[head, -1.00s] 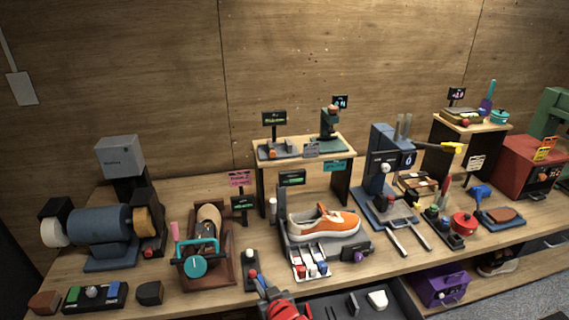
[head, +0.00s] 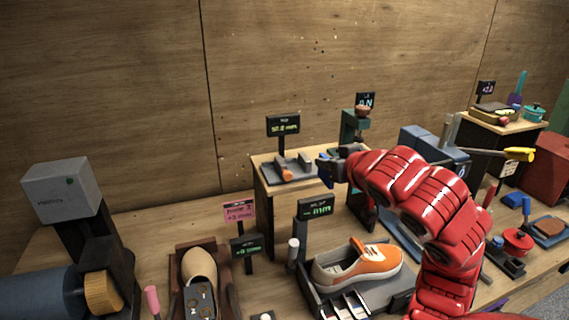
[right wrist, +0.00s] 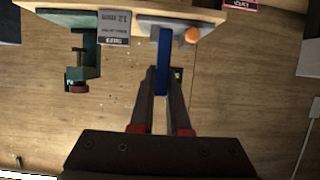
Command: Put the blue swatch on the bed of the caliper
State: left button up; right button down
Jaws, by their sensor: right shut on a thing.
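My right gripper (head: 333,168) is shut on the blue swatch (head: 323,170), a thin upright strip beside the right edge of the caliper (head: 290,168). The caliper lies on the small raised shelf and has a grey bed, upright jaws and an orange knob. In the right wrist view, the swatch (right wrist: 162,60) stands between the fingertips (right wrist: 161,75) and overlaps the grey caliper base (right wrist: 183,21), left of the orange knob. I cannot tell whether the swatch touches the bed. My left gripper is not in view.
A lit display (head: 283,125) stands behind the caliper. A green clamp-like gauge (head: 353,128) stands close on the right of the shelf, behind my right arm; it also shows in the wrist view (right wrist: 83,58). An orange sneaker (head: 360,264) sits below, in front of the shelf (head: 273,211).

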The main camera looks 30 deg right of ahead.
jog(key=shift+s+d+r, duration=0.15)
jog(key=shift+s+r, duration=0.05)
jog(key=shift+r, duration=0.15)
jog(key=w+p, duration=0.3)
jog(key=w, duration=0.2)
jog(key=w+d+f+p, duration=0.1)
jog(key=w+p, duration=0.2)
jog(key=w, duration=0.2)
jog(key=w+d+p, duration=0.1)
jog(key=w+p, duration=0.3)
jog(key=w, duration=0.1)
jog(key=shift+f, duration=0.3)
jog(key=shift+w+d+f+p, duration=0.1)
jog(key=shift+f+p, duration=0.1)
jog(key=shift+p, duration=0.15)
notch_tip(320, 180, down, 2)
jog(key=shift+f+p, duration=0.1)
jog(key=shift+p, duration=0.7)
jog(key=shift+f, duration=0.6)
jog(key=c, duration=0.9)
grip_release()
